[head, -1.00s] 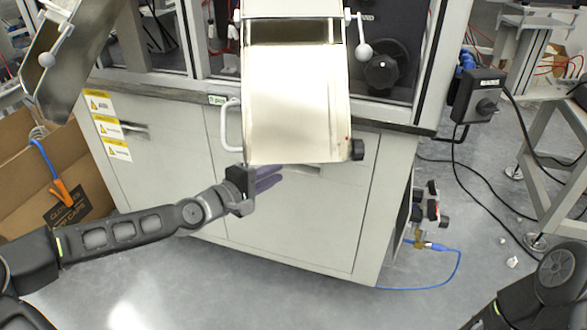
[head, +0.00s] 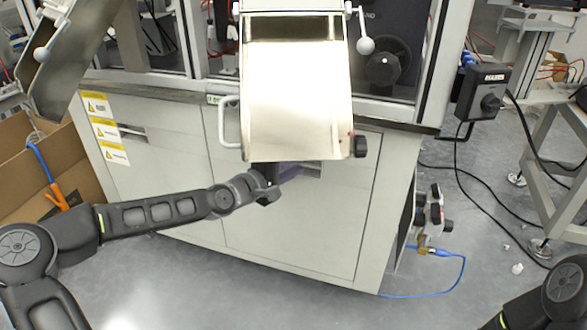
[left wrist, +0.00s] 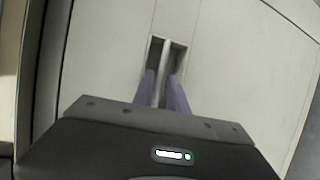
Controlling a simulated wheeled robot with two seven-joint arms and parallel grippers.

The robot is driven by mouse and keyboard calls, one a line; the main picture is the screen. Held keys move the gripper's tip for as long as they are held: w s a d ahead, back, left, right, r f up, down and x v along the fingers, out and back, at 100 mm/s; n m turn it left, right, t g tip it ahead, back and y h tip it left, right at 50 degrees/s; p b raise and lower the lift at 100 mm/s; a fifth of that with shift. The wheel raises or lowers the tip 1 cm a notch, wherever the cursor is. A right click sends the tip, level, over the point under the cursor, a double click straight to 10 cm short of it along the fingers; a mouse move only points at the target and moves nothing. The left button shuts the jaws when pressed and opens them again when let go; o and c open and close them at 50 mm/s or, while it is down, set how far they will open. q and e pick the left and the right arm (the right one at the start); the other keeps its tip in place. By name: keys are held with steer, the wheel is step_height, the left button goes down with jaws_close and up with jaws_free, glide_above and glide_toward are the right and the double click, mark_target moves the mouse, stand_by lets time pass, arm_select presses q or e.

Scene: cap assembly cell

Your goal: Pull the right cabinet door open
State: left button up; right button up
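The right cabinet door (head: 310,230) is a flat pale panel on the cabinet front, and it looks closed. Its handle (head: 313,168) is a short bar over a dark recess near the top, partly hidden by the tilted chute above. My left gripper (head: 290,175) reaches to this handle from the left, its purple fingers partly covered by the chute. In the left wrist view the handle bar (left wrist: 163,65) lies between the two fingers (left wrist: 162,92), which are apart, with narrow gaps beside the bar. My right gripper is out of view; only my right arm shows at lower right.
A metal chute (head: 295,100) overhangs the door's top. A white loop handle (head: 228,122) is left of it. The left door (head: 165,175) bears warning labels. A cardboard box (head: 50,180) stands left. Valves (head: 428,215) and a blue hose are at right. Floor in front is clear.

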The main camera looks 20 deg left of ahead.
arm_select(q)
steer(key=shift+c, duration=0.4)
jaws_close()
stand_by(0.9)
